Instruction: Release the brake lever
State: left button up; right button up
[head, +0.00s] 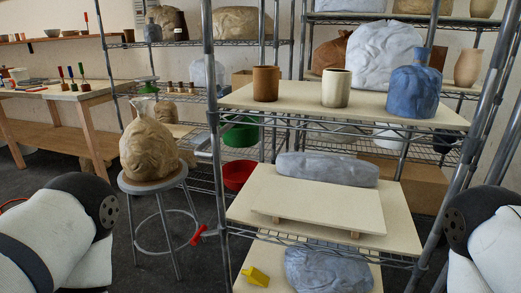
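A small red lever-like piece (198,235) shows low at the left side of the wire shelving rack, beside the rack's front left post; it looks tilted. I cannot tell whether it is the brake lever or how it is set. A yellow wedge-shaped piece (256,276) lies on the lowest visible board, at its left. Neither of my grippers is in view; only my white and black arm parts show at the lower left and right edges, apart from the rack.
The wire rack (209,110) holds boards with cups, a blue vase (414,90) and wrapped clay (327,169). A stool (153,185) with a wrapped lump (148,150) stands left of it. A red bowl (238,176) sits low behind. A wooden worktable (70,92) stands far left.

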aim_at(202, 232)
jog(key=i+j+z, duration=0.15)
jog(key=j+z, duration=0.3)
jog(key=j, duration=1.1)
jog(key=j+z, duration=0.5)
jog(key=j, duration=1.1)
jog(key=k+z, duration=0.1)
jog(key=k, duration=0.05)
